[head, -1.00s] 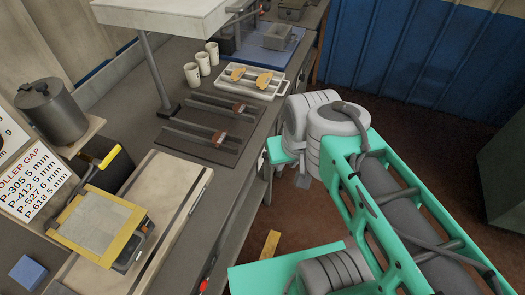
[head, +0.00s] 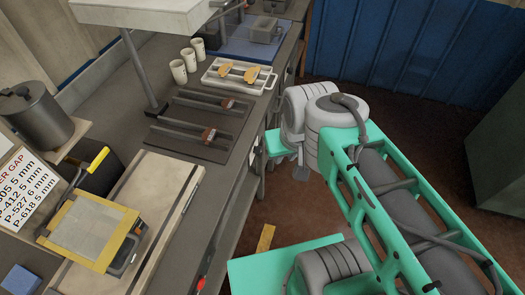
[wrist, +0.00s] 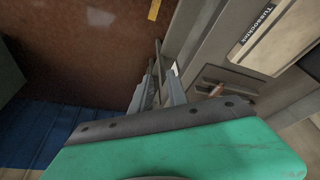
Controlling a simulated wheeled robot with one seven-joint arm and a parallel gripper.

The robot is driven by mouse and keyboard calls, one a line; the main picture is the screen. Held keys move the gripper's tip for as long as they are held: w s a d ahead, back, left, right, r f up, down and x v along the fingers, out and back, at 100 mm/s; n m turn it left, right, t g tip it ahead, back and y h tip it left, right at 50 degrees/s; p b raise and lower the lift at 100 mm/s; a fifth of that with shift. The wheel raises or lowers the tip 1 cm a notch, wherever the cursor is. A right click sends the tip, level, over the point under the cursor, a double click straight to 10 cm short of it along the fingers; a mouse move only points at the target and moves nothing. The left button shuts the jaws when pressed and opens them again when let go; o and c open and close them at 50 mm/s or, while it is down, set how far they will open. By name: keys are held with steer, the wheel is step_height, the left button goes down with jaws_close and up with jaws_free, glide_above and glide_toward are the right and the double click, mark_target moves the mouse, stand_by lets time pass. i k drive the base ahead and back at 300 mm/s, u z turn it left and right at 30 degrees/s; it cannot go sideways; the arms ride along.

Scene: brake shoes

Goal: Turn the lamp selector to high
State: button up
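A pale lamp-like hood (head: 150,12) stands on a grey post (head: 143,70) at the upper left of the head view. I cannot make out a lamp selector or its setting for certain. Two dark plates with bars (head: 190,122) lie on the bench, each with a reddish-brown piece. A small red part (head: 201,284) shows at the bench's front edge, too small to identify. My gripper (head: 301,170) hangs off the bench's right side, above the floor.
The bench (head: 215,205) carries a white tray (head: 212,78) with tan curved pieces, several white cups (head: 188,62), a grey pot (head: 38,118), a yellow-framed box (head: 88,230) and a long beige case (head: 150,200). Brown floor (head: 400,115) lies open to the right, before a blue wall (head: 400,50).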

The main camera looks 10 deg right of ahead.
mark_target(258, 150)
steer(key=u, duration=3.9)
steer(key=k, duration=1.35)
steer(key=z, duration=1.4)
